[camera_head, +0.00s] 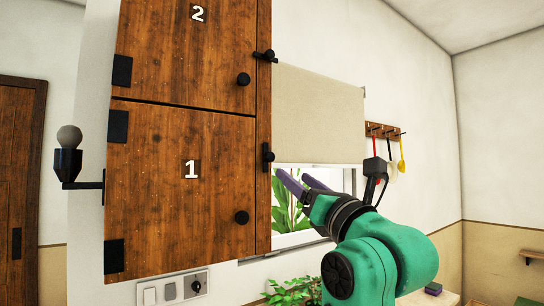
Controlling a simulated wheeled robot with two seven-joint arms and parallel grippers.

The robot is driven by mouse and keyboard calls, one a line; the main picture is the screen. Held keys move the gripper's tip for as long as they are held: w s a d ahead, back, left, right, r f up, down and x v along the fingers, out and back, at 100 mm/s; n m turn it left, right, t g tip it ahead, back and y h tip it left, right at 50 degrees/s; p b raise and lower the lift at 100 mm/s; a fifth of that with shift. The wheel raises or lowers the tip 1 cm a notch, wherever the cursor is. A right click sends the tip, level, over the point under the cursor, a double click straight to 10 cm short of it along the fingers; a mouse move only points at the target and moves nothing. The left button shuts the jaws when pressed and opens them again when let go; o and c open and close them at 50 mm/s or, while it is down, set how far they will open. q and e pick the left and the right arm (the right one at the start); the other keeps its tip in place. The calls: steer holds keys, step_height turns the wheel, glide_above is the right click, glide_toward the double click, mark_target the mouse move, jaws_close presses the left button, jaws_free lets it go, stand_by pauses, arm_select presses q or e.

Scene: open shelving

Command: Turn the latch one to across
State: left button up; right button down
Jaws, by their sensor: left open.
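Latch one (268,156) is a small black turn-bar with a knob on the right edge strip of the wooden cabinet, beside the door marked 1 (175,190). Its bar stands upright. My left gripper (292,177) is just right of and slightly below latch one, with its dark fingers apart and empty. It appears clear of the latch, though the depth between them is hard to judge. The upper latch (266,56), beside the door marked 2 (190,50), lies across. Both doors look closed. My right gripper is out of view.
Door 1 has a round black knob (242,217), and door 2 has another (243,79). A window with a beige blind (318,115) is behind my gripper. A wall lamp (68,160) is at left. Switches (170,290) sit below the cabinet. Utensils hang on a rack (383,130) at right.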

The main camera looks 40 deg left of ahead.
mark_target(271, 157)
arm_select(q)
steer(key=p+x, duration=0.5)
steer(key=x, duration=0.7)
steer(key=shift+a+r+p, duration=0.1)
steer(key=shift+r+p, duration=0.05)
steer(key=shift+p, duration=0.15)
steer(key=shift+w+a, duration=0.15)
steer(key=shift+w, duration=0.2)
jaws_close()
